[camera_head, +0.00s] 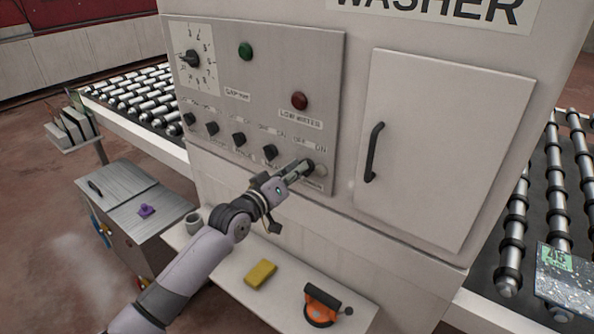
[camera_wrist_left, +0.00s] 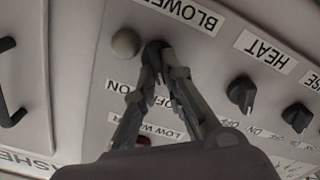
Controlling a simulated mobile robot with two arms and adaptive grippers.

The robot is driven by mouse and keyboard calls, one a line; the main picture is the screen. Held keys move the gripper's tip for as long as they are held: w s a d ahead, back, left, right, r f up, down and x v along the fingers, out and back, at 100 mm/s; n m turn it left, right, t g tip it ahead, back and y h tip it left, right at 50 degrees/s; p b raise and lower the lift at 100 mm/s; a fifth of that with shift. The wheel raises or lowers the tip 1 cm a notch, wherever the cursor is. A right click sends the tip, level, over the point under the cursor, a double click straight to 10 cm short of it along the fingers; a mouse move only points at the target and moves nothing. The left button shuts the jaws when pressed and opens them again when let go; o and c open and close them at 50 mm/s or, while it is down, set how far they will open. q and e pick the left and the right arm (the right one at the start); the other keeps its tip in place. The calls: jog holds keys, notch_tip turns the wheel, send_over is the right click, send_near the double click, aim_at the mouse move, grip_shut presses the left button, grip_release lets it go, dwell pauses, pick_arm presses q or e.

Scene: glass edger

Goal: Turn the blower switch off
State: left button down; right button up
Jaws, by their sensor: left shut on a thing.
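My left gripper (camera_head: 306,167) reaches the right end of the row of black switches on the washer panel. In the left wrist view its fingertips (camera_wrist_left: 159,52) are closed together on the dark blower switch (camera_wrist_left: 153,47), beside the BLOWER label (camera_wrist_left: 187,13). The fingers cover most of this switch, so which way it points cannot be told. An ON mark shows close by the fingers. My right gripper is in neither view.
A pale round button (camera_wrist_left: 125,43) sits right beside the fingertips. The heat switch (camera_wrist_left: 241,93) is the neighbouring black knob. A cabinet door with a black handle (camera_head: 374,152) is to the right. Below, a shelf holds a yellow sponge (camera_head: 260,273) and an orange-black tool (camera_head: 321,306).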

pick_arm(q)
jog(key=c, duration=1.7)
grip_release()
jog(key=shift+s+a, duration=0.1)
jog(key=v, duration=1.1)
jog(key=shift+s+a, duration=0.15)
jog(key=shift+s, duration=0.2)
